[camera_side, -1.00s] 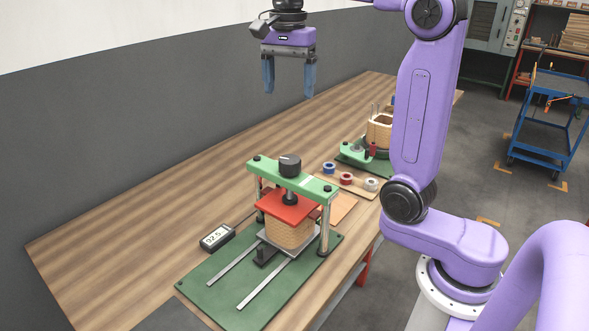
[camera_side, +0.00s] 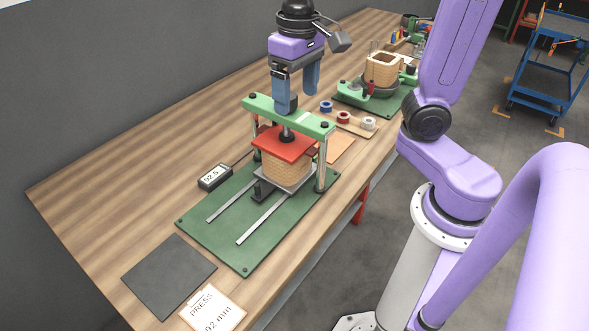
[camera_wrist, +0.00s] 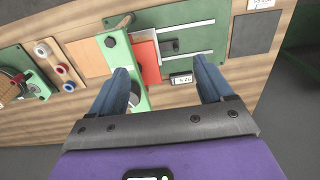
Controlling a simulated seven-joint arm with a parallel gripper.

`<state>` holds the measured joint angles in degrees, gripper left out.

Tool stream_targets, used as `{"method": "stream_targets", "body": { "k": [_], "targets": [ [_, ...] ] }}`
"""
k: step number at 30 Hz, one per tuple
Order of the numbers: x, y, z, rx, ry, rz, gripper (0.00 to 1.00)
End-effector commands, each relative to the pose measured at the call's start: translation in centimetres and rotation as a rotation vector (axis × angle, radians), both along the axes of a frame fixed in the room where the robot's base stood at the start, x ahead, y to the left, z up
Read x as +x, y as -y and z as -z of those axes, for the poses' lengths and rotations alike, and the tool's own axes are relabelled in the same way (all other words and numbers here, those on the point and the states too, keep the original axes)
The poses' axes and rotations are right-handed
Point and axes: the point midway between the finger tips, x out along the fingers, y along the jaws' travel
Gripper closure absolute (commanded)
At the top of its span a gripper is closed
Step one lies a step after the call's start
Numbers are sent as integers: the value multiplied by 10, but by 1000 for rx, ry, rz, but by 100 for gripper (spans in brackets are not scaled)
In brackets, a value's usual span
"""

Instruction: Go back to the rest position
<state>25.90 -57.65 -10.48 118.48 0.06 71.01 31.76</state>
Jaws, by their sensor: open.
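My gripper (camera_side: 299,98) is open, its two blue fingers pointing down near the top of the press. The fingers also show wide apart in the wrist view (camera_wrist: 165,85), the left one overlapping the crossbar (camera_wrist: 121,52). Below the crossbar, the red plate (camera_side: 283,145) rests on a tan wound coil (camera_side: 286,170). No object is visibly held.
The green press base (camera_side: 215,245) has two rails. A dark mat (camera_side: 168,277) and a PRESS card (camera_side: 213,308) lie in front. Tape rolls (camera_side: 343,117) and another coil on a fixture (camera_side: 382,70) stand behind.

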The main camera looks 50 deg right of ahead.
Motion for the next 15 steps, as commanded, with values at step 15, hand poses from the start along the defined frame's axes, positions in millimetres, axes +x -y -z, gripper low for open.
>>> {"method": "stream_targets", "body": {
  "k": [15],
  "targets": [
    [-109, 1, 59, -1, 11, -752, 20]
  ]
}}
